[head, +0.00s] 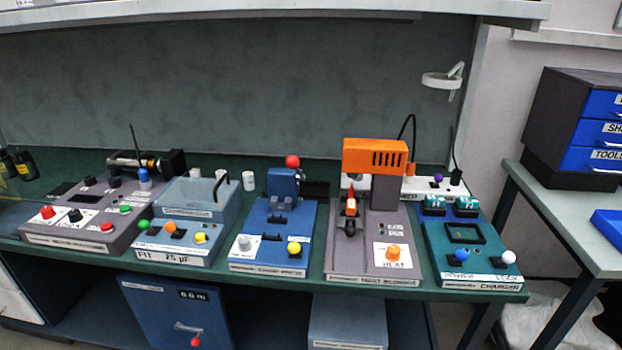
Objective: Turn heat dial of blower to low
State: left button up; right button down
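The heat blower (372,232) stands on the bench right of the middle, with a grey base and an orange housing (375,157) on a grey column. Its orange heat dial (393,252) sits on a white plate marked HEAT at the front right of the base. The dial's pointer setting is too small to read. A second orange control with a red part (351,204) stands on the left of the base. Neither of my grippers is in view.
The blue crimp press (272,235) stands close left of the blower, and the teal charger (468,245) close right. Further left are a blue-grey box unit (182,225) and a grey control unit (90,216). A shelf (250,17) overhangs the bench. Drawers (590,125) stand at right.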

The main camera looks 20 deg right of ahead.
aim_at(393, 253)
jog(key=z, duration=1.35)
